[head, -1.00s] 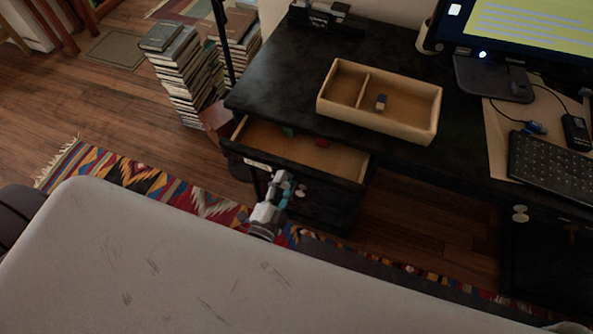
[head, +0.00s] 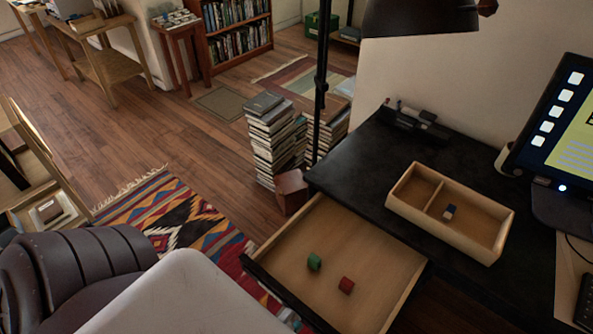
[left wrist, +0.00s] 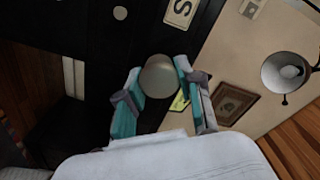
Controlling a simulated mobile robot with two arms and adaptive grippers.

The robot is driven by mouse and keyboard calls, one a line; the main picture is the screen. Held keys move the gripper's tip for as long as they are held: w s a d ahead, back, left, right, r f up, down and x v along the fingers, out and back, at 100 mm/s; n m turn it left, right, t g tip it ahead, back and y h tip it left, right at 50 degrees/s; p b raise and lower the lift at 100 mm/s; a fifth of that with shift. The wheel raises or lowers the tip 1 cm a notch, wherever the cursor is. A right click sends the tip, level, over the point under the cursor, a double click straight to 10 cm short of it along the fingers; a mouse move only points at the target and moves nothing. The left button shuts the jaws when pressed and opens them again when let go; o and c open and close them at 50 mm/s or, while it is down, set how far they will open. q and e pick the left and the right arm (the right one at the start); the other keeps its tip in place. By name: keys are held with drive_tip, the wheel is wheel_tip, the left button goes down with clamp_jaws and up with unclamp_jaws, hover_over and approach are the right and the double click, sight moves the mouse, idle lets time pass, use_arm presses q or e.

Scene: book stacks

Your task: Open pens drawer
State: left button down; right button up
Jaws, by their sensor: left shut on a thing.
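The drawer (head: 372,262) stands pulled far out from the black desk in the head view. Its wooden inside holds a green block (head: 314,262) and a red block (head: 346,285). Its dark front edge faces the lower left. In the left wrist view my left gripper (left wrist: 158,88) has its teal and grey fingers on either side of a round pale knob (left wrist: 159,74) and is shut on it. A label with a letter S (left wrist: 182,10) is on the dark front near the knob. In the head view this gripper is hidden. My right gripper is not in view.
A two-part wooden tray (head: 478,239) with a small blue and white block stands on the black desk (head: 362,160). Stacks of books (head: 272,140), a reddish box (head: 291,190) and a black pole (head: 320,90) stand left of the desk. A patterned rug (head: 180,215) lies on the floor.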

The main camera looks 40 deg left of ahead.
use_arm(q)
drive_tip(key=shift+s, duration=0.15)
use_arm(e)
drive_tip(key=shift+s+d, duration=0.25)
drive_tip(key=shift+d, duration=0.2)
use_arm(q)
drive_tip(key=c, duration=1)
unclamp_jaws()
drive_tip(key=shift+s, duration=0.1)
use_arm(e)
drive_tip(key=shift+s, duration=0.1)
use_arm(q)
drive_tip(key=s, duration=1.2)
drive_tip(key=shift+a, duration=0.2)
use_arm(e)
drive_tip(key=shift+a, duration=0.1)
use_arm(q)
drive_tip(key=shift+w+f, duration=0.1)
